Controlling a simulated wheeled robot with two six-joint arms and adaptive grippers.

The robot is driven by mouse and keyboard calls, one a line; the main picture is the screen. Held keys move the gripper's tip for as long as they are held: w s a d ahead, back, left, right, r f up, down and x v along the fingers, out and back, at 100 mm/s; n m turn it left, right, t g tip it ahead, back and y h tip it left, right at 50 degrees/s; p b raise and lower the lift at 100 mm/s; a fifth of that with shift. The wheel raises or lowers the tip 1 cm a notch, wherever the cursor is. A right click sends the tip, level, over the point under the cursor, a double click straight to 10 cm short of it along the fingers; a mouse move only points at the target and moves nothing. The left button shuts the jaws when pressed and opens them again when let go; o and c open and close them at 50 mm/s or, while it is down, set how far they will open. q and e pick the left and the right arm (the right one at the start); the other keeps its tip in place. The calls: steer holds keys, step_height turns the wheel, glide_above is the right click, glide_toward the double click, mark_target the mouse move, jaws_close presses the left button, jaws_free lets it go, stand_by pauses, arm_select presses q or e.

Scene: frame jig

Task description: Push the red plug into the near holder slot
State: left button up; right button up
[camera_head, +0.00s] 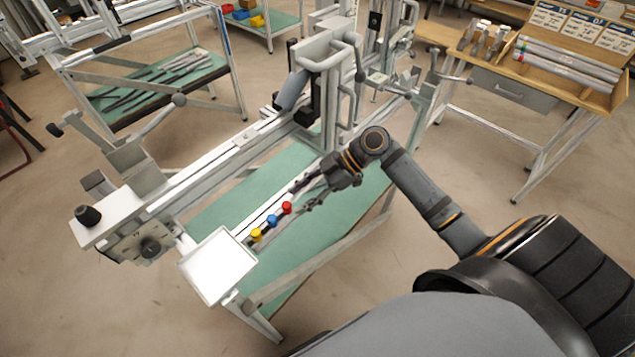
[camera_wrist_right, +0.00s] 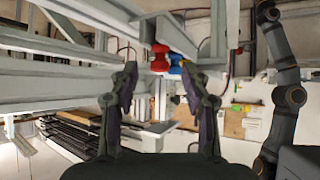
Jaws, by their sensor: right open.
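The red plug (camera_head: 287,208) stands on a pale rail of the frame jig, at the far right end of a short row with the blue plug (camera_head: 272,220) and the yellow plug (camera_head: 257,235). My right gripper (camera_head: 301,198) is open and empty, just above and to the right of the red plug in the head view. In the right wrist view the red plug (camera_wrist_right: 160,58) shows between and beyond the open fingertips (camera_wrist_right: 160,74), with the blue plug (camera_wrist_right: 177,66) beside it. The holder slots are too small to make out. My left gripper is out of view.
A white square plate (camera_head: 217,265) stands at the near end of the jig. A long rail with clamps and levers runs behind the plugs. A green shelf (camera_head: 310,255) lies below. A wooden workbench (camera_head: 550,90) stands at the back right.

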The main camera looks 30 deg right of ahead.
steer(key=v, duration=0.8)
steer(key=shift+d, duration=0.2)
